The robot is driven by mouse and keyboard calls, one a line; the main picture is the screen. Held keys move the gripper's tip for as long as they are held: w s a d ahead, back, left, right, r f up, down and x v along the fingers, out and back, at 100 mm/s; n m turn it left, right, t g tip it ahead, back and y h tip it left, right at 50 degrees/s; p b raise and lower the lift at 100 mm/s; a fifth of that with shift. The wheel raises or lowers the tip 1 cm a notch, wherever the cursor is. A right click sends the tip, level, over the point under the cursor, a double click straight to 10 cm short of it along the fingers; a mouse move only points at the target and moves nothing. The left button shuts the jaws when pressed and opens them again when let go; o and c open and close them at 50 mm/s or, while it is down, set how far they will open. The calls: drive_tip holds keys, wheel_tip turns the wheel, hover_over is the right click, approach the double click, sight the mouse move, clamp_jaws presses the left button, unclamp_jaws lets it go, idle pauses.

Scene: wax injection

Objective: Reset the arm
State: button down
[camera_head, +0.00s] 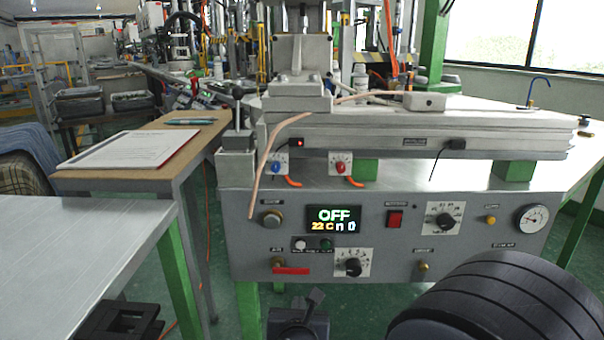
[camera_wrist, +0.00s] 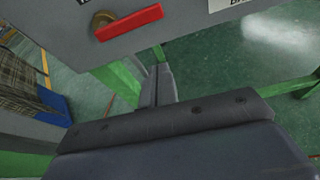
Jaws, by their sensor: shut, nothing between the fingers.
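My gripper (camera_head: 315,297) shows at the bottom middle of the head view, low in front of the wax injection machine's grey control panel (camera_head: 385,275). In the wrist view, the fingers of my gripper (camera_wrist: 158,80) are together with nothing between them. They point down past the panel's lower edge towards the green floor. The red lever handle (camera_wrist: 130,23) lies close by at the top of the wrist view, apart from the fingers. In the head view this handle (camera_head: 291,271) is at the panel's lower left. The panel's display (camera_head: 333,219) reads OFF.
A steel table (camera_head: 80,245) stands at the left front. Behind it, a wooden-topped table (camera_head: 150,180) holds a paper sheet (camera_head: 132,149) and a pen (camera_head: 190,121). Green machine legs (camera_wrist: 118,82) stand near my fingers. Green floor (camera_wrist: 225,65) shows open to their right.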

drive_tip(key=w, duration=0.4)
drive_tip(key=shift+d+r+p, duration=0.1)
drive_tip(key=shift+r+p, duration=0.2)
drive_tip(key=shift+p, duration=0.1)
drive_tip(key=shift+r+p, duration=0.4)
drive_tip(key=shift+r, duration=0.2)
